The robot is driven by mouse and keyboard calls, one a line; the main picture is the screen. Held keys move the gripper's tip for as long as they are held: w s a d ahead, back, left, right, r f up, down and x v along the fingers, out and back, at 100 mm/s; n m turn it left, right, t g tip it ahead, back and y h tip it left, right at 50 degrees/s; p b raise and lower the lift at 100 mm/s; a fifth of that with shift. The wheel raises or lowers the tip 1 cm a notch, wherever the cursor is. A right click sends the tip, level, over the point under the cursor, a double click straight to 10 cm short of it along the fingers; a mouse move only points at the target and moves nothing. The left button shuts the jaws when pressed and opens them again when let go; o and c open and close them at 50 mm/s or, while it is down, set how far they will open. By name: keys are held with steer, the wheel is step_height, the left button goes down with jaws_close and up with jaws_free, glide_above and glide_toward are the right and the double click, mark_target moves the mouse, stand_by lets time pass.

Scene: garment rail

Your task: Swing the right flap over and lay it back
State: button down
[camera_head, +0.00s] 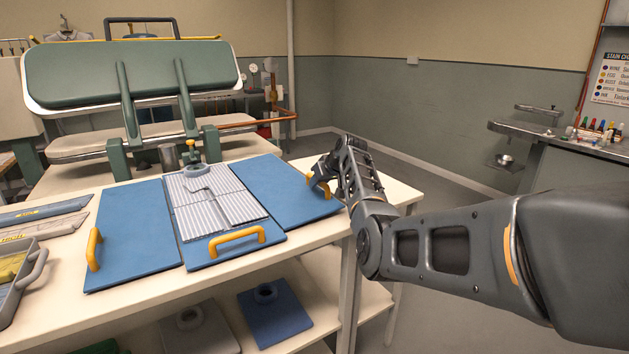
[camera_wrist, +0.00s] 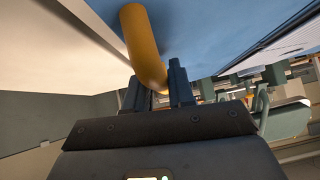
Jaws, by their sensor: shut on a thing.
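A blue folding board lies on the pale table. Its right flap (camera_head: 283,188) lies open at the right, about flat, with its outer edge near the table's right edge. The flap's yellow handle (camera_wrist: 143,40) passes between the fingers of my gripper (camera_wrist: 155,88), which is shut on it. In the head view my gripper (camera_head: 319,176) is partly hidden by my arm. A grey-white striped garment (camera_head: 207,205) lies folded on the middle panel (camera_head: 238,249). The left flap (camera_head: 130,235) lies flat, its yellow handle (camera_head: 94,249) at the left.
A yellow handle (camera_head: 236,241) stands at the front of the middle panel. A green press (camera_head: 130,75) stands behind the table (camera_head: 190,291). A grey tray (camera_head: 22,280) is at the left. Open floor (camera_head: 440,205) lies right of the table, before a counter (camera_head: 580,165).

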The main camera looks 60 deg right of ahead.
steer(key=shift+s+d+f+b, duration=0.1)
steer(key=shift+f+b, duration=0.3)
steer(key=shift+f, duration=0.4)
steer(key=c, duration=1.1)
jaws_free()
steer(key=shift+v, duration=3.9)
